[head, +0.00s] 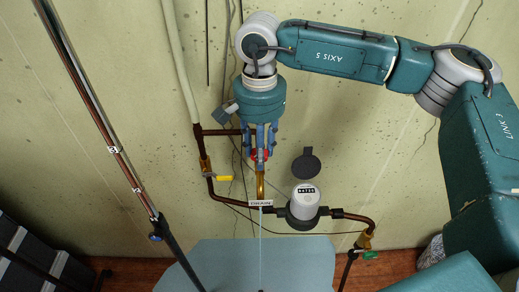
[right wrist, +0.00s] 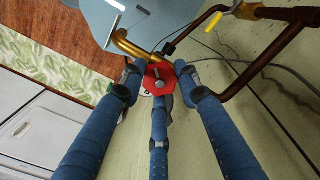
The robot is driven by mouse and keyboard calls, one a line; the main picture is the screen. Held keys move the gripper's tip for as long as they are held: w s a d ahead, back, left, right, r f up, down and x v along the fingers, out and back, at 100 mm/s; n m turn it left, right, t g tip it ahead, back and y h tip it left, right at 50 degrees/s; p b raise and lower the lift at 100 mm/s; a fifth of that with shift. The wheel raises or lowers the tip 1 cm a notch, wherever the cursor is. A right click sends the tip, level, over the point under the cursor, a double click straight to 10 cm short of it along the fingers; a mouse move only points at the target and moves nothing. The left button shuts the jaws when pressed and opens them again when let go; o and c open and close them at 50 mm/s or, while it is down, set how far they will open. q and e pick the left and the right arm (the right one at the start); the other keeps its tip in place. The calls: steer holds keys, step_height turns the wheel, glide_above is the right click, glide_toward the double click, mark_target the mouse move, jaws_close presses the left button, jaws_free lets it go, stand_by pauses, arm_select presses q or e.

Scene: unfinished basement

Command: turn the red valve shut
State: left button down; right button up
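The red valve (right wrist: 160,78) is a small red handle with a grey centre, on a brass tap with a bent spout (right wrist: 127,44). In the head view bits of the red valve (head: 266,154) show between my fingers, above a "DRAIN" tag (head: 261,203). My right gripper (head: 260,154) points down from above, its blue fingers around the valve. The right wrist view shows the right gripper's (right wrist: 158,82) fingertips close about the red handle on several sides. Whether they press on it I cannot tell. My left gripper is not in view.
A water meter (head: 305,196) with its dark lid (head: 306,165) raised sits right of the tap. A yellow-handled valve (head: 223,178) is at left, a green-handled one (head: 370,255) at lower right. A long dark pole (head: 112,148) slants at left. Black cases (head: 38,262) stand lower left.

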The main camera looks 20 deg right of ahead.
steer(key=shift+f+m+b, duration=0.15)
steer(key=shift+m+b, duration=0.25)
steer(key=shift+b, duration=0.35)
steer(key=m+b, duration=0.2)
steer(key=b, duration=0.1)
steer(key=shift+f+m+b, duration=0.1)
steer(key=shift+m+b, duration=0.3)
steer(key=m+b, duration=0.2)
steer(key=m, duration=0.1)
steer(key=shift+b, duration=0.3)
steer(key=shift+r+m+b, duration=0.25)
steer(key=shift+m+b, duration=0.45)
steer(key=shift+m, duration=0.6)
steer(key=shift+r, duration=0.1)
steer(key=o, duration=1.1)
steer(key=shift+a, duration=0.1)
